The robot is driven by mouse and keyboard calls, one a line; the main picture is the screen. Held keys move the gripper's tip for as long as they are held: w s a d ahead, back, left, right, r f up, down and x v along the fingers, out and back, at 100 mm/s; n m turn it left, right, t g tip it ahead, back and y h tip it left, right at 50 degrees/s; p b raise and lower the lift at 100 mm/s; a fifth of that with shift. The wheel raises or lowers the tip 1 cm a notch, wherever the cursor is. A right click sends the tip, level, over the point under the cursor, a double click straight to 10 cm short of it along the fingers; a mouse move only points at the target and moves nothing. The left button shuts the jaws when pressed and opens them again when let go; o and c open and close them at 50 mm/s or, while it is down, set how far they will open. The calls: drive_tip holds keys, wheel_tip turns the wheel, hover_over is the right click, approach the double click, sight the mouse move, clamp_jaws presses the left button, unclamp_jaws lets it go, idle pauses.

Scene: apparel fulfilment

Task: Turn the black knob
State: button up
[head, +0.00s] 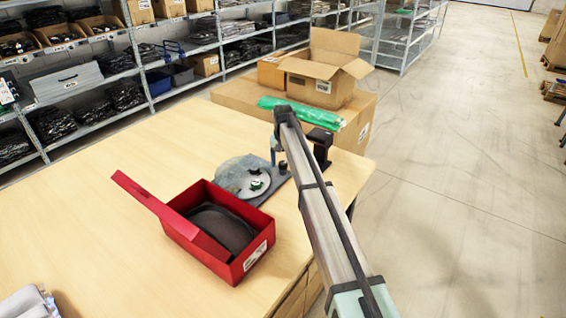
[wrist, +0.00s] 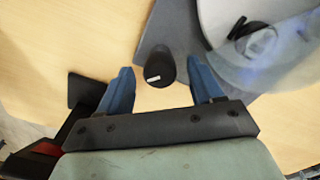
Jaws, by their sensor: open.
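The black knob (wrist: 153,70), with a short white mark on top, sits on a grey base plate (wrist: 182,38) beside a round disc (wrist: 262,62). My gripper (wrist: 162,68) is open, and its two blue fingers stand on either side of the knob in the wrist view, with gaps to both. Whether they are down at the knob's height is hard to tell. In the head view, the knob (head: 283,168) is small at the right end of the base plate, and my arm partly hides the gripper. The disc (head: 235,178) carries a small dark green piece (head: 257,186).
A red box (head: 252,262) with its lid raised and dark contents stands left of my arm on the wooden table (head: 100,245). Behind the disc are a green bag (head: 290,108) and an open carton (head: 318,85). The table's left part is mostly clear.

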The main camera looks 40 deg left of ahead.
sight(283, 163)
wheel_tip(283, 163, up, 13)
idle(0.5)
idle(0.4)
drive_tip(key=s+d+f, duration=0.2)
drive_tip(key=d+f, duration=0.7)
drive_tip(key=d, duration=0.5)
drive_tip(key=s+d+f+t+h, duration=0.1)
drive_tip(key=s+d+f, duration=0.1)
drive_tip(key=d+f, duration=1)
drive_tip(key=s+d+f, duration=0.2)
drive_tip(key=d+f, duration=0.5)
drive_tip(key=d, duration=1)
drive_tip(key=s+d+f+m+g, duration=0.4)
drive_tip(key=s+d+f, duration=1.6)
drive_tip(key=d, duration=0.2)
drive_tip(key=s+d+f+m+g, duration=0.1)
drive_tip(key=s+d+f+g, duration=0.1)
drive_tip(key=s, duration=0.9)
drive_tip(key=s+d+f+m+g+y, duration=0.1)
drive_tip(key=s+d, duration=0.4)
drive_tip(key=s, duration=0.6)
wheel_tip(283, 163, down, 3)
drive_tip(key=shift+s+d+r+m+g, duration=0.1)
drive_tip(key=shift+s+d+m+g, duration=0.1)
drive_tip(key=shift+d+m+g, duration=0.3)
